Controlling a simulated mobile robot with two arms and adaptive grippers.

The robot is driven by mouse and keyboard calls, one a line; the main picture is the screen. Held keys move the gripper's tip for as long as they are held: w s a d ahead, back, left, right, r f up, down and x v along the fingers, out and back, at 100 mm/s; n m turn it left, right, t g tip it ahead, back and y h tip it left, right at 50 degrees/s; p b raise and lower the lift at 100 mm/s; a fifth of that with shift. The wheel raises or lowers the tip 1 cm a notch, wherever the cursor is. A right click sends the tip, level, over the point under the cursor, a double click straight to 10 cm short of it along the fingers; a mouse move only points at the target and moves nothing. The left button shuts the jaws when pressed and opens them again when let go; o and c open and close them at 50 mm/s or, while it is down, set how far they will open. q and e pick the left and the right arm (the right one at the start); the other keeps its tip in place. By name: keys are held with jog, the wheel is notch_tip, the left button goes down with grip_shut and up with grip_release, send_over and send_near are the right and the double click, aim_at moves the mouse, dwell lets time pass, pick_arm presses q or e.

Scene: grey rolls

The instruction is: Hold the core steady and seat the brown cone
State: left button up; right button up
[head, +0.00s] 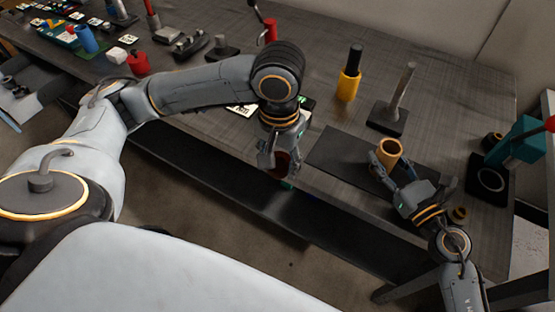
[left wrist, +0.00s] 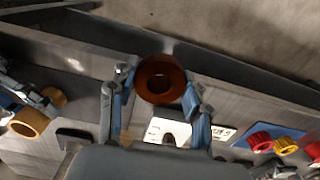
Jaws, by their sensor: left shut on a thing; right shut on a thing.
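The brown cone (head: 293,163) is a dark reddish-brown piece. My left gripper (head: 281,160) is shut on it and holds it in the air by the table's front edge. The left wrist view shows the cone (left wrist: 160,80) as a ring with a central hole, between the two fingers of the left gripper (left wrist: 158,88). The core (head: 389,149) is a tan-orange hollow tube, roughly upright with its open top visible, at the mat's right end. My right gripper (head: 391,164) is shut around it. The core (left wrist: 28,123) also shows at left in the left wrist view. The cone and core are well apart.
A dark mat (head: 335,146) lies left of the core. Behind stand a grey post on a black base (head: 400,95) and a yellow cylinder with a black post (head: 347,85). A teal device (head: 518,142) is at right.

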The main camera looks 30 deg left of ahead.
pick_arm(q)
jog(key=w+d+r, duration=0.5)
jog(key=w+d, duration=0.3)
jog(key=d, duration=0.1)
jog(key=w+d+r+m, duration=0.1)
jog(key=w+d+r, duration=0.4)
jog(key=d, duration=0.5)
jog(key=w, duration=0.2)
jog(key=shift+w+r, duration=0.35)
jog(key=shift+w, duration=0.05)
jog(key=shift+f, duration=2.9)
jog(key=shift+f, duration=0.4)
jog(key=shift+f, duration=0.5)
jog(key=o, duration=1.5)
jog(key=shift+a, duration=0.1)
